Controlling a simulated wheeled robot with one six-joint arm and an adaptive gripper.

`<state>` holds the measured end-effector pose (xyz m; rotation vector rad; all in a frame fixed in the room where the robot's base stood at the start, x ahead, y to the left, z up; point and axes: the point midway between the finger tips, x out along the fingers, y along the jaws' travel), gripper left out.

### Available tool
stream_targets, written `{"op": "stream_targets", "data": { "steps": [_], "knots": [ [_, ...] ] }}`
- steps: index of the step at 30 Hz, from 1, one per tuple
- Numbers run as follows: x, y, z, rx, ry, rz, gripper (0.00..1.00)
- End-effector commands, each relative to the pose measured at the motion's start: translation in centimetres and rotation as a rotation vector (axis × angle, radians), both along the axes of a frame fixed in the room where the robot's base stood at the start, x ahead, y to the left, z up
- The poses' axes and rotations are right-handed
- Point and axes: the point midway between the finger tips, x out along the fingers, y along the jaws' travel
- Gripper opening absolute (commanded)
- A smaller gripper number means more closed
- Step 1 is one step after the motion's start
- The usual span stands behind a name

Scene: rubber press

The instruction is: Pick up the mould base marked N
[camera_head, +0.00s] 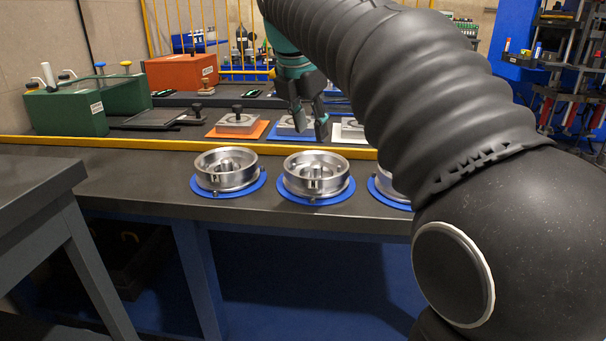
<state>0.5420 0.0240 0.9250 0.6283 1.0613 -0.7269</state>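Three round silver mould bases stand in a row on blue round mats on the front bench: the left one (226,170), the middle one (315,174) and the right one (387,182), which my arm partly hides. I cannot read a letter N on any of them. My gripper (310,130) points down with its two fingers apart and nothing visible between them. In the picture it appears above and behind the middle base, in front of a blue square mat (284,133) with a grey block. Its height above the bench is hard to tell.
Behind the yellow rail (140,144), a grey square block with a black knob (237,122) sits on an orange mat (216,133). Green boxes (70,108) stand at the left and an orange box (182,73) at the back. A dark table (35,185) juts in at left.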

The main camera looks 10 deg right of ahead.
Motion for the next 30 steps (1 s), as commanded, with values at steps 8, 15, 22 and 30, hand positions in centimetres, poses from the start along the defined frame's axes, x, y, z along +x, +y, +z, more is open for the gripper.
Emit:
{"op": "stream_targets", "data": {
  "steps": [8,15,22,30],
  "knots": [
    [2.3,0.7,0.6,-0.09,0.066,0.194,0.39],
    [3.3,-0.3,-3.0,-0.093,0.07,0.2,0.39],
    [4.4,-1.2,-6.2,-0.093,0.068,0.199,0.39],
    [4.7,-1.5,-7.4,-0.093,0.066,0.199,0.39]
  ]
}}
